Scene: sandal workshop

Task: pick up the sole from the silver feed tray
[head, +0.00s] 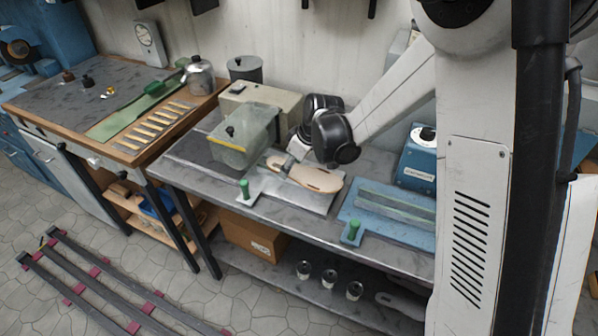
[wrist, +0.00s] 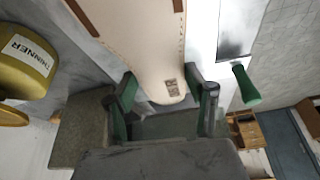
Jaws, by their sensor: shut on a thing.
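The sole (head: 316,180) is a tan, rounded shoe-sole shape over the silver feed tray (head: 268,194) in the head view. In the wrist view the sole (wrist: 145,45) is pale with stitching along its edge and a small printed mark near its rounded end. My gripper (wrist: 163,82) is shut on that end, with one green-and-dark finger on each side. In the head view my black wrist hides most of the gripper. The tray's green handle (head: 244,188) stands at its left front; the handle also shows in the wrist view (wrist: 245,86). I cannot tell whether the sole touches the tray.
A blue plate fixture (head: 375,213) with a green knob lies right of the tray. A translucent box (head: 243,140) stands behind left, and a blue device (head: 416,165) behind right. A yellow thinner tin (wrist: 28,62) is close at left in the wrist view.

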